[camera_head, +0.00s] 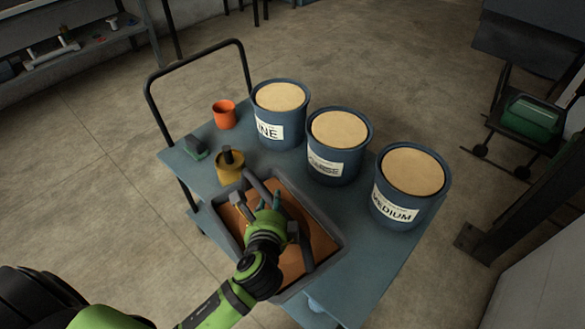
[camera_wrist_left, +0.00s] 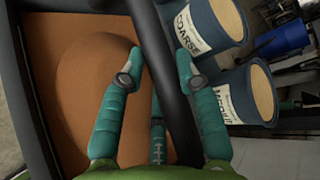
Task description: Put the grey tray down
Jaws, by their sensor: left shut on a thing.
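The grey tray (camera_head: 336,250) holds a layer of orange-brown sand and sits over the near part of the blue cart top (camera_head: 385,262). I cannot tell whether its underside touches the cart. A dark bar-like handle (camera_head: 307,256) rises across the tray. My left gripper (camera_head: 268,200) is over the tray, shut on this handle. In the left wrist view the gripper (camera_wrist_left: 157,72) has its teal fingers on both sides of the dark bar, with the sand and the tray's dark wall (camera_wrist_left: 38,110) at left. My right gripper is not in view.
Three blue buckets of pale material, the left bucket (camera_head: 283,128), middle bucket (camera_head: 338,165) and medium bucket (camera_head: 402,215), stand along the cart's far side. An orange cup (camera_head: 224,115), a yellow pot (camera_head: 230,172) and a small green-topped item (camera_head: 195,148) stand near the cart's push handle (camera_head: 150,110).

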